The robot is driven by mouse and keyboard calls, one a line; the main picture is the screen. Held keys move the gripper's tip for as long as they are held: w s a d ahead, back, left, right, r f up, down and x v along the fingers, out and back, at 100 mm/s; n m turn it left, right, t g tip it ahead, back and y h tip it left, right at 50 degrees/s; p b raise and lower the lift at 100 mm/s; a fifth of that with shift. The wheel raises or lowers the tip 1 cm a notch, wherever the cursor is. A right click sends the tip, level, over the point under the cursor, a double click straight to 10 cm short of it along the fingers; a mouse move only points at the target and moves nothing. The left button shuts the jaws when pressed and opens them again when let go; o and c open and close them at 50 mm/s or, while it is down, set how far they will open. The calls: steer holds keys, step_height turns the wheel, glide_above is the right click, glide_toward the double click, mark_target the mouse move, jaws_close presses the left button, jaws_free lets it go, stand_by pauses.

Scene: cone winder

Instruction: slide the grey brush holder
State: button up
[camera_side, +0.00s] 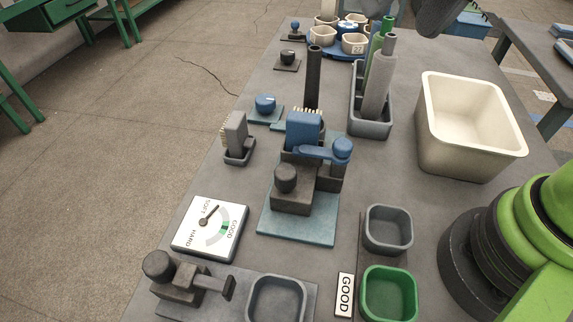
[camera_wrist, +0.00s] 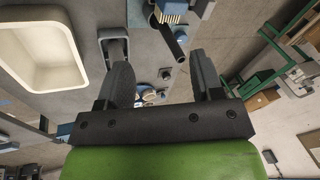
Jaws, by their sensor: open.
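The grey brush holder (camera_side: 238,156) is a small open tray on the bench in the side view, left of the blue-and-dark winder. A grey brush (camera_side: 236,131) with pale bristles stands in it. I cannot make the holder out in the wrist view. My gripper (camera_wrist: 160,62) is open and empty in the wrist view, with its two dark fingers wide apart. In the side view, dark parts at the top edge seem to be mine, well away from the holder and high toward the far right.
The winder (camera_side: 292,200) with its upright dark spindle stands right of the holder. A grey rack (camera_side: 371,128) with tall cones and a cream bin (camera_side: 470,165) lie further right. A dial gauge (camera_side: 210,229) sits nearer the front. Bench around the holder's left is narrow, ending at the edge.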

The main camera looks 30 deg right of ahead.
steer(key=w+a+f+g, duration=0.2)
steer(key=w+a+f, duration=0.1)
steer(key=a+f, duration=0.2)
steer(key=m+g+h, duration=0.1)
steer(key=h, duration=0.1)
glide_above(285, 171)
step_height(285, 171, down, 8)
steer(key=shift+f, duration=0.1)
step_height(285, 171, down, 9)
jaws_close()
steer(key=shift+s+a, duration=1.7)
jaws_free()
